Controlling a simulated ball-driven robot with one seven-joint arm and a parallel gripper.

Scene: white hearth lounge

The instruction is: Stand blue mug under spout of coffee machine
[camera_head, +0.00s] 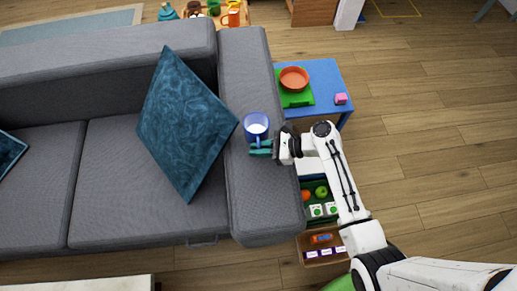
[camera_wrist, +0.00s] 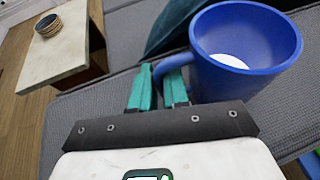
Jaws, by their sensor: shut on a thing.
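The blue mug (camera_head: 256,130) is upright over the grey sofa's right armrest. Its inside shows a white patch at the bottom. My gripper (camera_head: 261,147) is at the mug's near side, with its teal fingers shut on the handle. In the wrist view, the mug (camera_wrist: 240,78) is large at the upper right, and the handle runs to the fingers of my gripper (camera_wrist: 158,84). I cannot tell whether the mug touches the armrest. No coffee machine is seen in either view.
The grey sofa (camera_head: 245,80) with a teal cushion (camera_head: 185,125) fills the left. A blue table (camera_head: 325,80) holds a green item under an orange bowl (camera_head: 294,78), and a pink block (camera_head: 341,99). Wood floor (camera_head: 440,150) is free at right. A pale table (camera_wrist: 60,48) shows in the wrist view.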

